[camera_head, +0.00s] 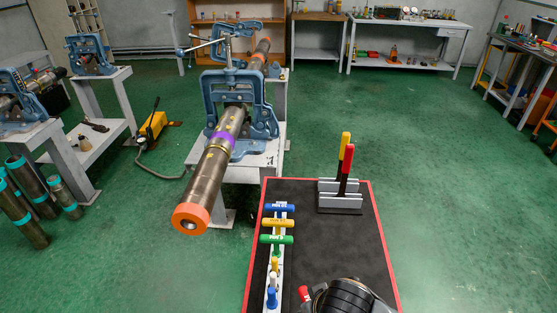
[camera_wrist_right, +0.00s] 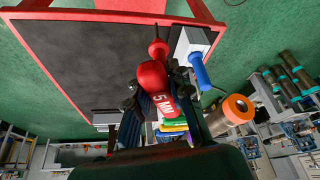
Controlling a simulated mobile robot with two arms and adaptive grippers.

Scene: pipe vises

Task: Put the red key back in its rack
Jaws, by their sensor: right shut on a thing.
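The red key has a red handle marked "5 MM" (camera_wrist_right: 160,85) in the right wrist view. My right gripper (camera_wrist_right: 160,100) is shut on this handle, with dark fingers on both sides. In the head view my right gripper (camera_head: 325,292) is at the bottom edge, right of the rack, and a bit of red (camera_head: 304,293) shows beside it. The white rack (camera_head: 267,262) runs along the left side of the cart top. It holds blue (camera_head: 279,208), yellow (camera_head: 278,223) and green (camera_head: 276,239) T-handle keys. My left gripper is not in view.
Small yellow and blue handles (camera_head: 271,298) stand in the rack's near part. A grey stand (camera_head: 340,203) with red and yellow handles is at the mat's far right. The black mat (camera_head: 335,245) is otherwise mostly clear. A pipe (camera_head: 212,175) in a vise reaches out left of the cart.

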